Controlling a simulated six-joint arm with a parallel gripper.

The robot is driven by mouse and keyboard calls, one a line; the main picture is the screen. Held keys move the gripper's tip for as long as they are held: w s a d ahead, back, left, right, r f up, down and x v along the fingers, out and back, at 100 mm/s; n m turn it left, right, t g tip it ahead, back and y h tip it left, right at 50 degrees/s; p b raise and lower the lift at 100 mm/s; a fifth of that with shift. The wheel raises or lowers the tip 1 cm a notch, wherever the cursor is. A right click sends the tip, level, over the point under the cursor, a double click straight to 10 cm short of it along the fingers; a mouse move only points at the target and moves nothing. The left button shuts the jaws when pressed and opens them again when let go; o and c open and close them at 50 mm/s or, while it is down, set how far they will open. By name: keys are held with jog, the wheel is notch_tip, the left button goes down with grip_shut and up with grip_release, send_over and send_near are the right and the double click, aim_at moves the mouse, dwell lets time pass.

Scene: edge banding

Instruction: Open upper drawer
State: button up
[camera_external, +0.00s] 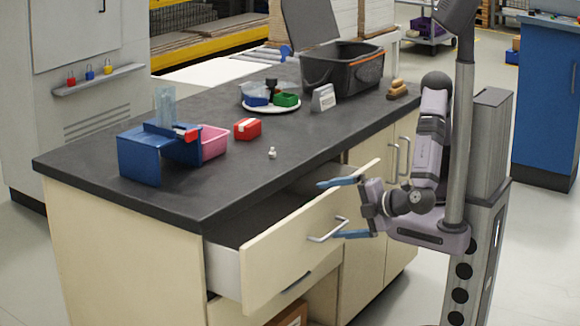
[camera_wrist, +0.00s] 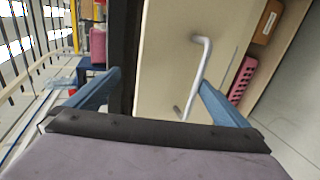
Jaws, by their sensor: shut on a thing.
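The upper drawer (camera_external: 285,252) of the cream cabinet is pulled part way out, with its inside showing behind the front panel. Its silver bar handle (camera_external: 328,232) is on the front and shows large in the wrist view (camera_wrist: 197,72). My gripper (camera_external: 345,208) is at the drawer front, its two blue fingers spread wide. One finger is by the top edge, the other is beside the handle. The drawer is held between them; the exact contact is hidden. In the wrist view my gripper (camera_wrist: 158,95) has its right finger against the handle's side.
The dark worktop (camera_external: 100,165) holds a blue holder (camera_external: 140,158), a pink bin (camera_external: 213,142), a red box (camera_external: 247,129), a plate of small parts (camera_external: 270,107) and a black crate (camera_external: 340,70). A lower compartment with a cardboard box (camera_external: 290,316) is below the drawer.

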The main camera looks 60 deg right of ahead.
jog(key=shift+s+a+r, duration=0.1)
jog(key=shift+r, duration=0.35)
jog(key=shift+c, duration=0.3)
jog(key=o, duration=0.4)
jog(key=shift+r, duration=0.1)
jog(key=c, duration=0.8)
jog(key=shift+o, duration=1.1)
notch_tip(320, 180, up, 5)
jog(key=p, duration=0.5)
jog(key=r, duration=0.5)
jog(key=shift+d+r, duration=0.15)
jog(key=shift+d, duration=0.1)
jog(key=c, duration=1.1)
jog(key=g+p, duration=0.5)
jog(key=g, duration=0.7)
send_over(333, 236)
jog(key=s, duration=0.2)
notch_tip(333, 236, down, 6)
jog(key=shift+c, duration=0.2)
jog(key=shift+w+a+f+b, duration=0.1)
jog(key=shift+w+f+b, duration=0.15)
jog(key=shift+f, duration=1.15)
jog(key=shift+w+d+f+b, duration=0.1)
jog(key=shift+w+f, duration=0.2)
jog(key=shift+f, duration=1.05)
jog(key=shift+w+a+f+b, duration=0.1)
jog(key=shift+w+f+b, duration=0.15)
jog(key=shift+f, duration=1.15)
jog(key=shift+f, duration=0.1)
